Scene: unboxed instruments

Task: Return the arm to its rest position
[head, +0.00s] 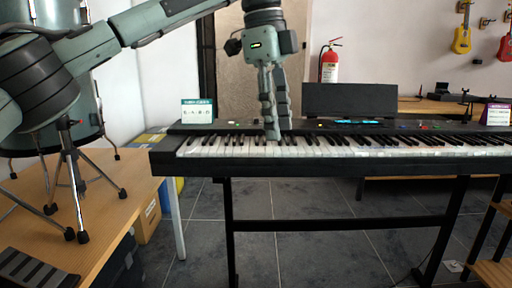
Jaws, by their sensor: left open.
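My left arm (95,45) comes in from the upper left and reaches across to the keyboard. My left gripper (278,135) points straight down over the white keys, left of the keyboard's middle. Its fingers are open with a narrow gap between them, and nothing shows between them. The fingertips are at the keys; I cannot tell whether they touch. The black electronic keyboard (330,157) stands level on a black stand. My right gripper is not in view.
A wooden table (110,190) at the left holds a drum on metal legs. A small card (197,111) and a dark music rest (350,100) stand at the keyboard's back. A red fire extinguisher (329,68) is behind. Tiled floor (300,250) is open below.

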